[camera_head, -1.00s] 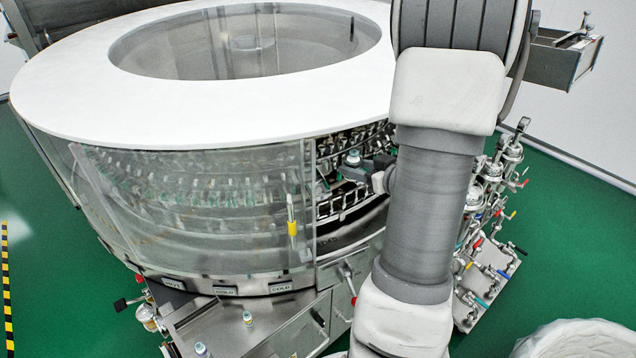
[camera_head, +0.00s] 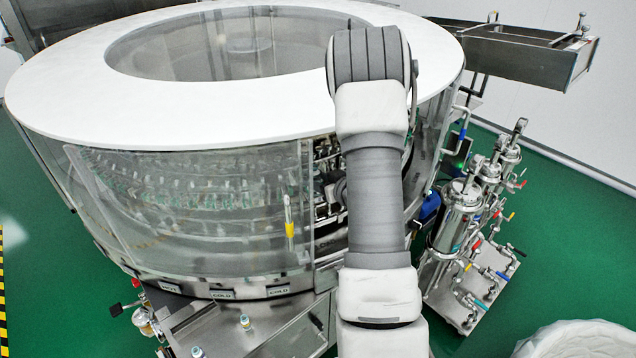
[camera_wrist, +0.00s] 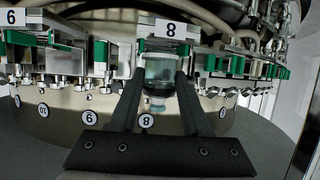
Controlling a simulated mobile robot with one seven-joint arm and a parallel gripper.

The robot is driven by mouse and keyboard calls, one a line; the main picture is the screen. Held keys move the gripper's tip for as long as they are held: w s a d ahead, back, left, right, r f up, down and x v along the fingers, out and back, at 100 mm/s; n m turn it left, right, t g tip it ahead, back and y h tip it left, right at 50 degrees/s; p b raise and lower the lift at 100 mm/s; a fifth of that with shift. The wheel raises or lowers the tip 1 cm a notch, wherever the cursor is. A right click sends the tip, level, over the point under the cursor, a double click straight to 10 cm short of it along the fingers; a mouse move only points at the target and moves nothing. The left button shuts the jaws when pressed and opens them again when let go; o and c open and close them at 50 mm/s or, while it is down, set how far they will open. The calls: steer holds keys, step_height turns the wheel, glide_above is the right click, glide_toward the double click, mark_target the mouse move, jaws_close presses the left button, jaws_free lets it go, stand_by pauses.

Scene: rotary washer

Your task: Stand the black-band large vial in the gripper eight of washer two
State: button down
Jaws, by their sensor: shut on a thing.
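In the wrist view my gripper (camera_wrist: 160,76) is shut on a clear large vial (camera_wrist: 157,72) with a dark band, its narrow end toward the bottom of the picture. The vial's other end is at a metal holder just under the upper plate marked 8 (camera_wrist: 170,28). I cannot tell whether it touches or sits in the holder. In the head view my arm hides the vial and most of the gripper at the opening of the round washer (camera_head: 200,250).
Green-and-metal holders (camera_wrist: 104,50) stand close on both sides of the vial. Two more vials, one of them here (camera_head: 245,322), stand on the metal shelf in front of the washer. Filter housings with valves (camera_head: 460,215) stand right of my arm. A clear guard panel borders the opening.

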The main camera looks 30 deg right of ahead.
steer(key=shift+f, duration=0.4)
steer(key=shift+f, duration=0.1)
steer(key=shift+f, duration=0.15)
steer(key=shift+c, duration=1.8)
jaws_free()
steer(key=shift+r, duration=0.35)
steer(key=v, duration=1.2)
steer(key=shift+f, duration=0.1)
